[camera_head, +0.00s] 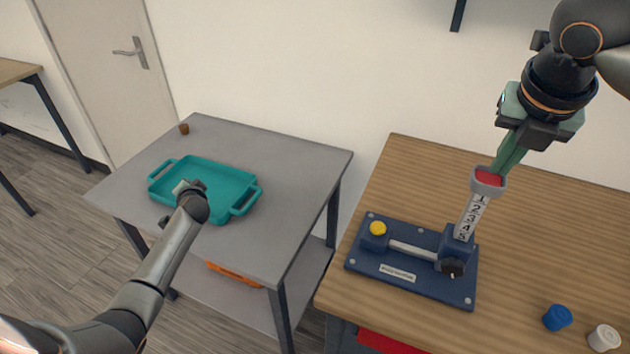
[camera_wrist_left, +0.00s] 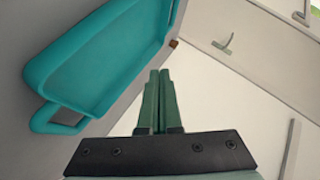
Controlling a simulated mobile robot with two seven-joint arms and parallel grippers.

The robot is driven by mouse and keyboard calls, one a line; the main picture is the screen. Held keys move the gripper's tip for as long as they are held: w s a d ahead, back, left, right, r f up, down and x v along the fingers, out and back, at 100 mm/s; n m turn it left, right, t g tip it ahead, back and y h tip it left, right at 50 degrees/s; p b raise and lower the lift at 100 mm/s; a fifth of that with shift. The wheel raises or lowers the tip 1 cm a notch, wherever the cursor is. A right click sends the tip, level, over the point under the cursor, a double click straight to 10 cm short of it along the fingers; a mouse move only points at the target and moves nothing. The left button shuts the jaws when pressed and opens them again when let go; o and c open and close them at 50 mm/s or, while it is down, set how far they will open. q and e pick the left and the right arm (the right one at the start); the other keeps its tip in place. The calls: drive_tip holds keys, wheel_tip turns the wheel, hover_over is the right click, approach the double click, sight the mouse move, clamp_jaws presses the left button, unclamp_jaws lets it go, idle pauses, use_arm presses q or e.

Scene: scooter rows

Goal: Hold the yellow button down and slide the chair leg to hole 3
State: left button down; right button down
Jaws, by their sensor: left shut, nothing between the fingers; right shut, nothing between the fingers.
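The chair leg (camera_head: 471,214) is a pale post marked 1 to 5 from top to bottom, with a grey end and red top. It stands in a blue block on a blue base plate (camera_head: 420,283), 5 just above the block. The yellow button (camera_head: 377,228) sits at the plate's left end, with nothing on it. My right gripper (camera_head: 503,168) is shut, pointing down, its tips at the red top; I cannot tell whether they touch. My left gripper (camera_head: 187,187) is shut and empty over the teal tray; its fingers show in the left wrist view (camera_wrist_left: 160,75).
The teal tray (camera_head: 246,201) lies on a grey table (camera_head: 290,165) at left. A black knob (camera_head: 452,267) is on the block's front. A blue cap (camera_head: 557,317) and a white cap (camera_head: 604,338) stand on the wooden table (camera_head: 540,240), right. A gap separates the tables.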

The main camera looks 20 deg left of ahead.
use_arm(q)
drive_tip(key=w+d+r+n+h, duration=0.1)
drive_tip(key=w+d+r+h, duration=0.2)
drive_tip(key=d, duration=0.6)
drive_tip(key=w+d+r+n+h, duration=0.25)
drive_tip(key=w+d, duration=0.25)
drive_tip(key=d, duration=0.4)
drive_tip(key=w+d+r+n+h, duration=0.1)
drive_tip(key=w+d+r+h, duration=0.2)
drive_tip(key=d, duration=0.7)
wheel_tip(320, 180, up, 8)
drive_tip(key=m+g+h, duration=0.2)
drive_tip(key=m+g, duration=0.1)
drive_tip(key=g, duration=0.1)
hover_over(378, 227)
drive_tip(key=shift+s+f, duration=0.2)
drive_tip(key=shift+f, duration=1.05)
drive_tip(key=shift+s+f, duration=0.2)
drive_tip(key=shift+f, duration=1)
drive_tip(key=shift+f, duration=0.1)
drive_tip(key=shift+f, duration=1.65)
